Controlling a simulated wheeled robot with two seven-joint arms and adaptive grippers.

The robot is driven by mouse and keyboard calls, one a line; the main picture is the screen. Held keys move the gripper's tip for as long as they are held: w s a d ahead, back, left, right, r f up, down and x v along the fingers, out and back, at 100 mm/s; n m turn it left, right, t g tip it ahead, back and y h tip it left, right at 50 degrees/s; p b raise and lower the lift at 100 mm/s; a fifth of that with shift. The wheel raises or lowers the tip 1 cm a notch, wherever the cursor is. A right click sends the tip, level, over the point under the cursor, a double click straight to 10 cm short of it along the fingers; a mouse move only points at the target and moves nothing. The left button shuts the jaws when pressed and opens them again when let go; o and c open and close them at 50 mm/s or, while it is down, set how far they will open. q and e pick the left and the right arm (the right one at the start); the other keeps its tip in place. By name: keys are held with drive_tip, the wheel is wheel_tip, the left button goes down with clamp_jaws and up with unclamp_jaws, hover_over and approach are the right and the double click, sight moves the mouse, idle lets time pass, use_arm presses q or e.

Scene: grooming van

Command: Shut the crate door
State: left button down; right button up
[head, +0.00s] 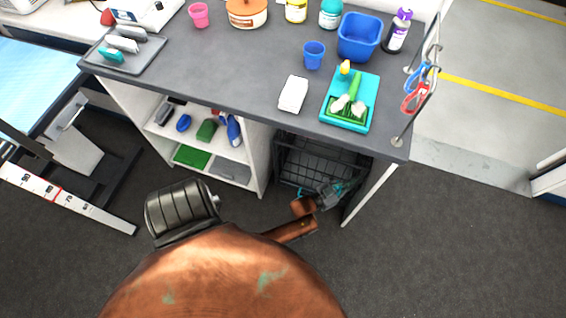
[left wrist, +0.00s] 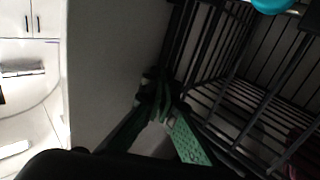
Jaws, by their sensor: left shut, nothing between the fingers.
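The black wire crate (head: 300,160) stands on the floor under the right part of the counter. Its dark bars also fill the right side of the left wrist view (left wrist: 235,75). I cannot clearly tell the door from the other wire panels, nor its angle. My left gripper (head: 338,188) is in front of the crate's right part, low beside the counter's end panel. In the left wrist view the fingers (left wrist: 158,98) are shut and empty, close to the crate's dark corner bar. Whether they touch it is unclear. My right gripper is not in view.
The grey counter (head: 225,60) overhangs the crate. An open shelf unit (head: 155,110) stands to its left, and a thin end panel (head: 368,195) to its right. A teal object (left wrist: 272,4) shows at the wrist view's top. Floor to the right (head: 460,240) is clear.

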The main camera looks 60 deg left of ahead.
use_arm(q)
drive_tip(key=shift+w+a, duration=0.35)
drive_tip(key=shift+w, duration=0.1)
drive_tip(key=shift+w+a+r, duration=0.1)
drive_tip(key=shift+w+r, duration=0.05)
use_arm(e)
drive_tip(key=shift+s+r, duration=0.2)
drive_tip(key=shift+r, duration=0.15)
use_arm(q)
drive_tip(key=shift+r, duration=0.1)
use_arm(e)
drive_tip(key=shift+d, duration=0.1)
use_arm(q)
drive_tip(key=shift+s+a, duration=0.1)
drive_tip(key=shift+s, duration=0.4)
drive_tip(key=s, duration=1.1)
drive_tip(key=shift+s, duration=0.15)
drive_tip(key=shift+f, duration=0.2)
